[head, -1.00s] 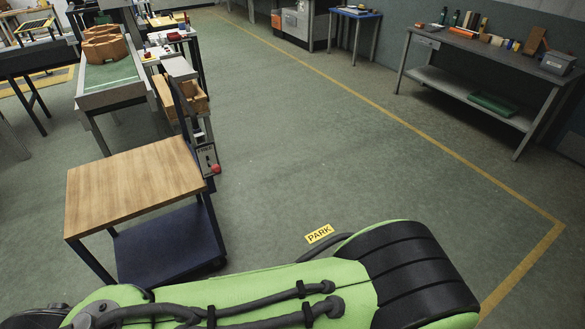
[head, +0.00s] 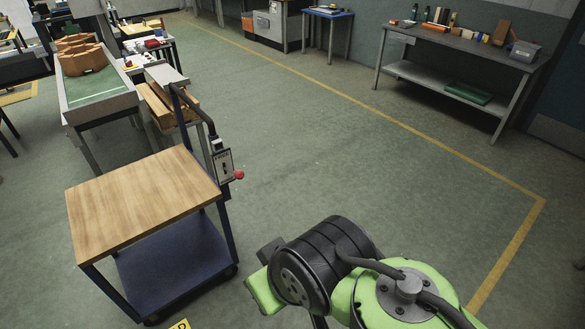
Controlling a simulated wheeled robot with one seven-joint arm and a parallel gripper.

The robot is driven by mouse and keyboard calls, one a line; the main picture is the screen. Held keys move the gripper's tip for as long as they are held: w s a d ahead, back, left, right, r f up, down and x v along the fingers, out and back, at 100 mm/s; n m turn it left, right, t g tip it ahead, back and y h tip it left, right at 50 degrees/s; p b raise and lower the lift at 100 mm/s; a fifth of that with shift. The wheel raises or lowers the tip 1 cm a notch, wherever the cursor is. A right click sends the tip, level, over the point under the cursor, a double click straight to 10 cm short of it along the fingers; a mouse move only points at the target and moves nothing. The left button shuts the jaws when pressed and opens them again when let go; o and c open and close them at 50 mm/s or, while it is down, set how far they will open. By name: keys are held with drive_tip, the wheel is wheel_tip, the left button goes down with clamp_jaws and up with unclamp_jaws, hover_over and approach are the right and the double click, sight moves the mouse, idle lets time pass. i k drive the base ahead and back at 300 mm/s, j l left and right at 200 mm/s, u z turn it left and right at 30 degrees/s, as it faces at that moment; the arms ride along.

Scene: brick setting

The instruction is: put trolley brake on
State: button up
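The trolley (head: 145,196) stands at the left in the head view, with a wooden top, a dark blue lower shelf (head: 172,258) and a dark upright handle frame on its far right side. A small brake panel (head: 223,166) with a label and a slot is fixed to that frame. A lever with a red knob (head: 239,175) sticks out to the right of the panel. My green and black arm reaches in from the bottom right, to the right of the trolley and apart from the panel. My gripper's fingertips are not visible.
A conveyor-like table (head: 98,105) holding a brown wooden piece stands behind the trolley. A workbench (head: 460,52) stands at the far right. A yellow floor line (head: 400,125) crosses the open green floor. A yellow sign (head: 180,325) is cut off at the bottom edge.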

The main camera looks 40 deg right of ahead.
sight(239, 174)
drive_tip(key=z, duration=0.55)
drive_tip(key=i+j+u, duration=0.2)
drive_tip(key=i+u, duration=0.6)
drive_tip(key=u, duration=0.15)
drive_tip(key=i+l+u, duration=0.1)
drive_tip(key=i+u, duration=0.4)
drive_tip(key=k, duration=0.05)
